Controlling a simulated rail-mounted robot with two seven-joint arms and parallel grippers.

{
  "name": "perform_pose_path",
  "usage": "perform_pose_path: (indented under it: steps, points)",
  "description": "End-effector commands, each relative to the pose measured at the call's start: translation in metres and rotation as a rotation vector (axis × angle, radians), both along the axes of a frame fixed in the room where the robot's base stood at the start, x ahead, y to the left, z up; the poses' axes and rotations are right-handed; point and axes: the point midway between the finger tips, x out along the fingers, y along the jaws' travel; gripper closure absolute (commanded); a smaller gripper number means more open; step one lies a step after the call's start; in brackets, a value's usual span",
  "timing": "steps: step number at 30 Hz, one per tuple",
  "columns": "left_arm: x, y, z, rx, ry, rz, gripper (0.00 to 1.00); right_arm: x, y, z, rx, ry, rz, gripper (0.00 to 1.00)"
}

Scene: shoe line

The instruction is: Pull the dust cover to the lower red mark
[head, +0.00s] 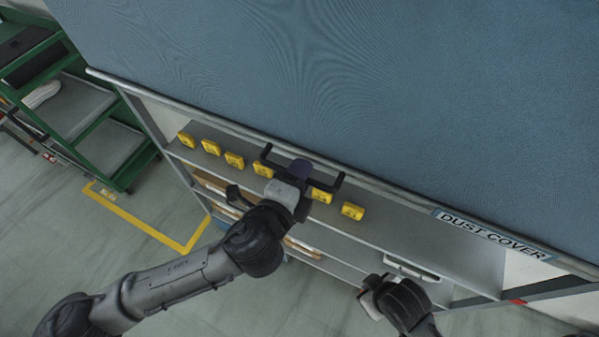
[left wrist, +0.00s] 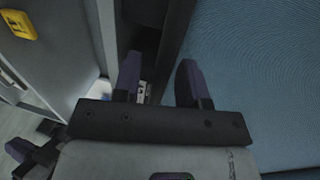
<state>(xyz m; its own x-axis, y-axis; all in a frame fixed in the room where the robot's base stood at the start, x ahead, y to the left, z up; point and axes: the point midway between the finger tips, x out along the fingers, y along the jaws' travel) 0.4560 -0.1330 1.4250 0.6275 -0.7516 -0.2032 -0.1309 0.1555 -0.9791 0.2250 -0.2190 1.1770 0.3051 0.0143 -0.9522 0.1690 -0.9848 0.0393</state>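The blue dust cover (head: 420,80) fills the upper part of the head view; it also shows in the left wrist view (left wrist: 255,75). Its grey bottom bar slants down to the right and carries a DUST COVER label (head: 490,235). A black U-shaped handle (head: 327,184) sits on the bar. My left gripper (head: 300,167) is at the handle's middle. In the left wrist view its fingers (left wrist: 160,82) stand apart, with dark parts beyond the gap; contact is unclear. A small red mark (head: 517,301) is on the frame at lower right. My right gripper (head: 370,294) is lower down, its fingers unclear.
Several yellow blocks (head: 353,211) line the grey shelf (head: 440,249) under the bar. A white handle-like piece (head: 410,268) is near my right gripper. A green rack (head: 108,150) stands at left. The floor (head: 60,240) is open at lower left.

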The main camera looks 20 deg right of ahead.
Motion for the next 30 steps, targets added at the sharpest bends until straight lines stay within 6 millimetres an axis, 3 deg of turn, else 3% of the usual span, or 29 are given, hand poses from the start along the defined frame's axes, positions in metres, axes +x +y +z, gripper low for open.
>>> perform_pose_path:
  steps: [7, 19, 30]
  points:
    - [0.0000, -0.0003, 0.0000, 0.000, 0.000, 0.000, 0.62, 0.0001, 0.0016, 0.0000, 0.005, 0.000, -0.004, 1.00]
    - [-0.0001, -0.0001, 0.0000, 0.000, 0.000, 0.000, 1.00, 0.0006, 0.0031, 0.0001, 0.011, 0.000, -0.007, 1.00]
    - [-0.0001, 0.0001, -0.0009, 0.000, 0.000, 0.000, 1.00, 0.0007, 0.0020, -0.0006, 0.007, -0.001, -0.004, 1.00]
